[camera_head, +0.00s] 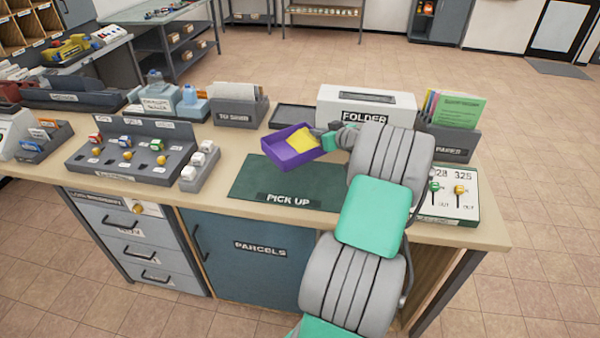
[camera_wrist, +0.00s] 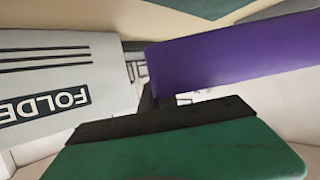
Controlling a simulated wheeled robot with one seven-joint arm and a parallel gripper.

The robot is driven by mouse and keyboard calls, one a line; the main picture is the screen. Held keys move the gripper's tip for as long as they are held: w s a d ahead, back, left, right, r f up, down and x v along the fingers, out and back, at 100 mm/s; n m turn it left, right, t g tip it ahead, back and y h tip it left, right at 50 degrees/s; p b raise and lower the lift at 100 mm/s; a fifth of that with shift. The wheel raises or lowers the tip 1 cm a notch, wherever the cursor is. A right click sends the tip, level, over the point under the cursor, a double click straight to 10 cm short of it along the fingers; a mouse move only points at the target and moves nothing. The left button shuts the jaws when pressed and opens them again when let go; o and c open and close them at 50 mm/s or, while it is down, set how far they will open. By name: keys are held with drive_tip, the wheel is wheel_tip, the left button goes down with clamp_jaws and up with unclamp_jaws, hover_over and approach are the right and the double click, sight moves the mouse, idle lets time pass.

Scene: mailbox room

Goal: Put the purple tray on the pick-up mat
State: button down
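The purple tray (camera_head: 284,156) holds a yellow item and appears slightly tilted over the back part of the dark green pick-up mat (camera_head: 252,185). I cannot tell for certain whether its underside touches the mat. My gripper (camera_head: 322,137) is at the tray's right back side and appears shut on its wall. In the wrist view the tray's purple wall (camera_wrist: 235,55) runs from the fingers to the right edge. The fingertips are largely hidden there.
The white folder machine (camera_head: 366,102) stands close behind my gripper. A dark flat tray (camera_head: 293,116) lies behind the purple tray. A grey switch panel (camera_head: 130,155) and a small block rack (camera_head: 200,167) stand left of the mat. The mat's front half is clear.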

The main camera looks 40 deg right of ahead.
sight(316, 164)
wheel_tip(316, 164, down, 9)
drive_tip(key=shift+r+p, duration=0.1)
drive_tip(key=shift+p, duration=0.6)
drive_tip(key=shift+a, duration=0.1)
drive_tip(key=shift+f+b, duration=0.3)
drive_tip(key=shift+b, duration=0.05)
drive_tip(key=c, duration=1.6)
unclamp_jaws()
drive_tip(key=shift+r, duration=0.1)
drive_tip(key=shift+c, duration=0.2)
